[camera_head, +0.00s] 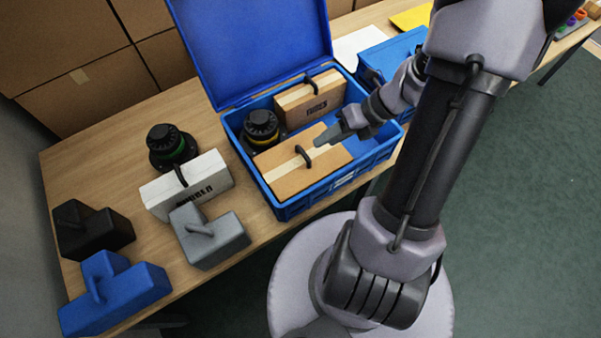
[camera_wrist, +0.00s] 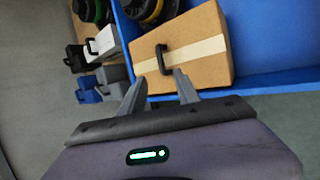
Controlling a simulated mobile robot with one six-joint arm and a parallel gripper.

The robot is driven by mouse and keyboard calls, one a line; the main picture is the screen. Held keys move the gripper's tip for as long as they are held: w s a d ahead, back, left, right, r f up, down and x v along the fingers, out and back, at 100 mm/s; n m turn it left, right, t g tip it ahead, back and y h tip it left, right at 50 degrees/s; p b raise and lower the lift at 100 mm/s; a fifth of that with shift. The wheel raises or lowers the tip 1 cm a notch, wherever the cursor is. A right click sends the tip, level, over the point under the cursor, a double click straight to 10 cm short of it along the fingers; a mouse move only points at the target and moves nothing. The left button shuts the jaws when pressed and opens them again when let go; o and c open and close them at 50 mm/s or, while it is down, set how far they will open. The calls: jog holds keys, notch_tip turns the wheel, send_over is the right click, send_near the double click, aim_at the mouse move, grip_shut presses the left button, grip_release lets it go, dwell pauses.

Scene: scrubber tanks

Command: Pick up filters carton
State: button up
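Two brown cartons with black handles lie in the open blue crate (camera_head: 290,212). The front carton (camera_head: 283,176) has a pale tape strip across its top. The rear carton (camera_head: 310,99) has dark print on its side that I cannot read surely, so I cannot tell which is the filters carton. My gripper (camera_head: 328,138) is over the crate, near the right end of the front carton. In the wrist view my gripper (camera_wrist: 160,90) is open and empty, its fingers apart. The front carton (camera_wrist: 205,50) and its handle (camera_wrist: 163,58) are just beyond the fingertips.
A black-and-yellow round unit (camera_head: 261,130) sits in the crate's left part. The raised blue lid (camera_head: 255,45) stands behind. A white carton (camera_head: 187,185), green-banded unit (camera_head: 171,147), and grey (camera_head: 209,237), black (camera_head: 90,228) and blue (camera_head: 112,293) handled blocks stand left.

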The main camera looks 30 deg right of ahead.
aim_at(309, 149)
jog(key=b+x, duration=0.1)
jog(key=x, duration=0.2)
jog(key=shift+f, duration=0.1)
jog(key=b+x, duration=0.2)
jog(key=x, duration=0.1)
jog(key=b+x, duration=0.1)
jog(key=x, duration=0.1)
jog(key=shift+w+d+f, duration=0.15)
jog(key=shift+w+d, duration=0.05)
jog(key=shift+w, duration=0.1)
jog(key=shift+w+a, duration=0.15)
jog(key=shift+c, duration=0.9)
grip_shut()
